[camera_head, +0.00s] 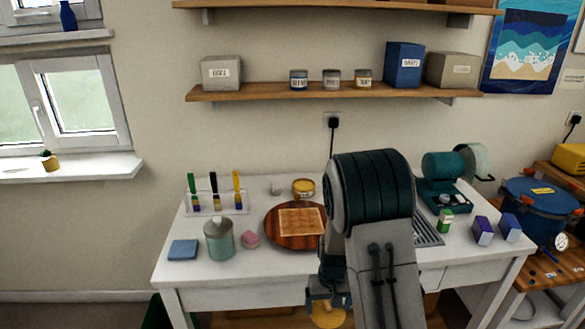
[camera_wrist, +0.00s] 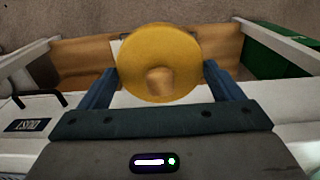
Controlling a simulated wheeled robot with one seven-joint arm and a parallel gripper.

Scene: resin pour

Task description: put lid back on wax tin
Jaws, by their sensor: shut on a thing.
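The lid is a round yellow disc with a small tan knob (camera_wrist: 159,62). My gripper (camera_wrist: 159,80) is shut on it, with one blue finger at each side of the rim. In the head view the lid (camera_head: 327,315) is low, in front of the table's front edge, partly hidden by my arm. A small yellow tin (camera_head: 303,188), likely the wax tin, stands at the back of the table behind the round wooden board; its top is too small to read clearly. My gripper is well away from it, nearer and lower.
A green machine (camera_head: 445,180) and small boxes (camera_head: 482,231) stand right. A shelf (camera_head: 330,92) hangs above.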

